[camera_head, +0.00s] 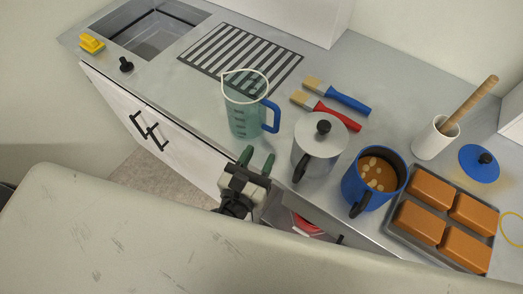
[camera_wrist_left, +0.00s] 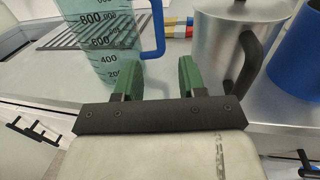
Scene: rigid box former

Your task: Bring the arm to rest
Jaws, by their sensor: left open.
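My left gripper (camera_head: 256,160) has green fingertips and stands at the front edge of the counter, just in front of the measuring jug and to the left of the lidded pot. In the left wrist view its two green fingers (camera_wrist_left: 158,78) are apart with nothing between them. The clear measuring jug (camera_head: 243,118) with a blue handle stands upright on the counter; its scale shows in the left wrist view (camera_wrist_left: 100,40). The grey lidded pot (camera_head: 316,155) stands beside it. My right gripper is in neither view.
A blue pot (camera_head: 365,190) of brown liquid and a tray (camera_head: 390,222) of brown loaves stand to the right. Two brushes (camera_head: 345,99) lie behind. An open drawer (camera_head: 285,212) is below the counter edge. A striped rack (camera_head: 240,60) and sink (camera_head: 150,35) lie back left.

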